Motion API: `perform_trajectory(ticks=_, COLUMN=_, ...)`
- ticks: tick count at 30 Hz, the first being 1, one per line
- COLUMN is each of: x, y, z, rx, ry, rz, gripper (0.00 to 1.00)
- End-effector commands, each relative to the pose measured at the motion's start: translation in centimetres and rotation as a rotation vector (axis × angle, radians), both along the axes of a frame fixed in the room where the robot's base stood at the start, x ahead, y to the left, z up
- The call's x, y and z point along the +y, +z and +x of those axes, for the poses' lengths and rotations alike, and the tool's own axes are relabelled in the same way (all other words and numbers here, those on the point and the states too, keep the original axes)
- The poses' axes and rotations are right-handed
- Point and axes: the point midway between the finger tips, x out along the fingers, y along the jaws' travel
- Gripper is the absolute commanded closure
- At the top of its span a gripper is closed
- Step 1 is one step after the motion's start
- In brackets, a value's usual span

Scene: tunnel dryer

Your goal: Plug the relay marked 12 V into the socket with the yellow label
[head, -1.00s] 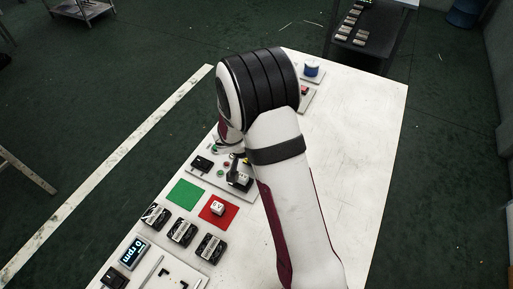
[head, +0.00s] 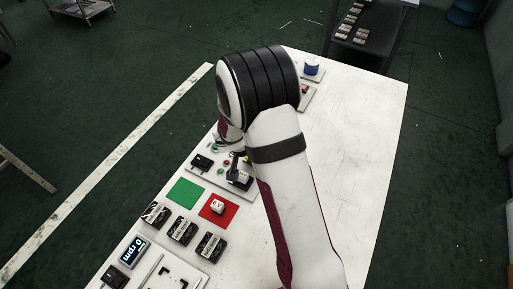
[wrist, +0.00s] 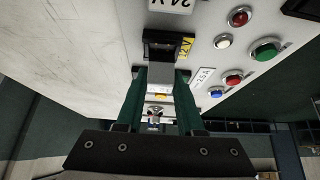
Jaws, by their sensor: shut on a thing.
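My gripper (wrist: 161,74) has two green fingers in the wrist view and is shut on a grey block, the relay (wrist: 159,84), whose marking I cannot read. A black socket (wrist: 165,38) with a yellow 12 V label (wrist: 186,47) lies just beyond the fingertips. I cannot tell whether the relay touches the socket. In the head view my gripper (head: 235,160) is a dark shape over the panel (head: 205,180), largely hidden by my arm. A white block (head: 242,177) shows beside it. Another white relay (head: 218,207) with unclear marking sits on the red mat (head: 208,217).
A white 24 V label (wrist: 171,4) is at the top of the wrist view. Coloured buttons (wrist: 266,50) and a 2.5 A label (wrist: 202,77) lie to the right. A green mat (head: 186,191) is bare. Several fans (head: 182,231) and a display (head: 135,252) are nearby.

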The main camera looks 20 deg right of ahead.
Motion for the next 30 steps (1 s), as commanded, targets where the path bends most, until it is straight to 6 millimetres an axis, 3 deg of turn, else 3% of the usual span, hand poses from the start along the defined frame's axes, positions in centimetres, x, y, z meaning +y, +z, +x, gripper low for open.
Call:
perform_trajectory(ticks=23, x=0.0, y=-1.8, z=0.0, rx=0.0, ry=0.0, rz=0.0, gripper=1.0)
perform_trajectory(ticks=24, x=0.0, y=-1.8, z=0.0, rx=0.0, ry=0.0, rz=0.0, gripper=0.6)
perform_trajectory(ticks=30, x=0.0, y=-1.8, z=0.0, rx=0.001, ry=-0.001, rz=-0.001, gripper=0.29)
